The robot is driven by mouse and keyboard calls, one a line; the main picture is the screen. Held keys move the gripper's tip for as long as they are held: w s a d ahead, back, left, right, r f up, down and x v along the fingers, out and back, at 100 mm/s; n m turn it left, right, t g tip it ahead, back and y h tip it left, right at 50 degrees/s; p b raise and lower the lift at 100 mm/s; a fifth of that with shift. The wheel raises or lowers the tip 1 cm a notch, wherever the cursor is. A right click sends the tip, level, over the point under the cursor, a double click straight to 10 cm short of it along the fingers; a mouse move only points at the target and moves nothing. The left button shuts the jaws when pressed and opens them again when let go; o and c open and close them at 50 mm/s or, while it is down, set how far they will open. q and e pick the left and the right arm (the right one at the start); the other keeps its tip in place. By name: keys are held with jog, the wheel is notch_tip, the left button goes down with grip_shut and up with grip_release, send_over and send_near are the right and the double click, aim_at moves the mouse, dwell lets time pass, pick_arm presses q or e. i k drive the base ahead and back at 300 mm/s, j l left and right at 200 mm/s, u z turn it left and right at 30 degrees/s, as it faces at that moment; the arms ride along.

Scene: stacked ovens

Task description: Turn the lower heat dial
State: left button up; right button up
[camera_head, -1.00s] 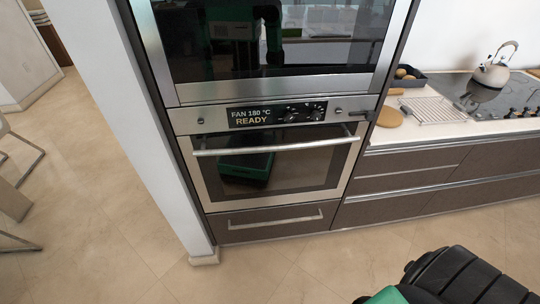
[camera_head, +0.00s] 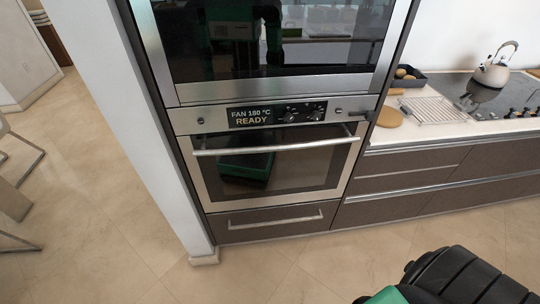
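The lower oven (camera_head: 188,158) is built into a tall cabinet, its door shut. Its control panel (camera_head: 182,122) has a display (camera_head: 250,116) reading "FAN 180 °C READY". To the right of the display are two dark dials with white marks around them, a left dial (camera_head: 289,115) and a right dial (camera_head: 316,114). They are too small for me to tell which one is for heat or where each points. Neither of my grippers is in view. Part of my arm shows at the bottom right, well apart from the oven.
A horizontal bar handle (camera_head: 275,147) crosses the lower oven's door. A drawer (camera_head: 270,221) is below, and an upper oven (camera_head: 280,45) above. A counter with a hob (camera_head: 490,98) and kettle (camera_head: 492,72) is at right. The floor (camera_head: 130,215) in front is clear.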

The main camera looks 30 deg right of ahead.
aim_at(316, 115)
jog(key=z, duration=1.25)
jog(key=l, duration=0.3)
jog(key=i+l, duration=0.15)
jog(key=l, duration=0.2)
